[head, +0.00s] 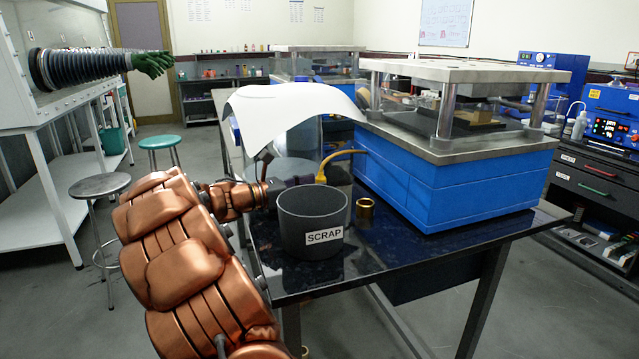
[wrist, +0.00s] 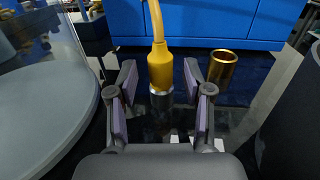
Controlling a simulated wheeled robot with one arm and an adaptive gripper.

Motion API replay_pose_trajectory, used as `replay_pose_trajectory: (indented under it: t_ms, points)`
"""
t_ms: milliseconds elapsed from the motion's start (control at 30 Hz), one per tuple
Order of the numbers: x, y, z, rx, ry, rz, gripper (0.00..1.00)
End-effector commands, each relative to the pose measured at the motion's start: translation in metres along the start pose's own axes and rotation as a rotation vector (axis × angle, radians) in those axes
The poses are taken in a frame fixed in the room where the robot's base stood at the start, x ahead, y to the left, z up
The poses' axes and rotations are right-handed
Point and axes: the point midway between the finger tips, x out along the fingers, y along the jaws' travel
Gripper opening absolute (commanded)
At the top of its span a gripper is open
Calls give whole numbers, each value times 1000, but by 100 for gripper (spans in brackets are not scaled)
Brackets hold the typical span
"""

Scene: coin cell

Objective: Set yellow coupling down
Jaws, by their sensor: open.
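The yellow coupling (head: 321,178) sits at the end of a yellow cable that arches from the blue press. In the wrist view the yellow coupling (wrist: 160,70) looks upright, cable at its top and a silver metal collar (wrist: 161,98) below. My gripper (wrist: 160,80) is open, with one finger on each side of the coupling and a visible gap to both pads. In the head view my gripper (head: 305,181) is behind the scrap bin, which hides the coupling's lower end. I cannot tell whether the collar rests on the table or on something else.
The grey scrap bin (head: 312,230) stands close in front of my gripper. A brass ring (head: 365,212) stands on the dark table (head: 400,255) to the right. The blue press (head: 440,185) is behind. A clear round-based vessel (wrist: 40,120) is close on the left.

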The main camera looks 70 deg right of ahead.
Motion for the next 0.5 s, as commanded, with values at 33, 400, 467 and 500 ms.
replay_pose_trajectory:
  t_ms: [33, 400, 467, 500]
  points:
    - [-12, 1, 1, 0, -1, 6, 50]
    - [-77, 1, 1, 0, 0, 4, 50]
    - [-83, 1, 0, 0, 0, 2, 50]
    - [-87, 1, 1, 0, -1, 1, 50]
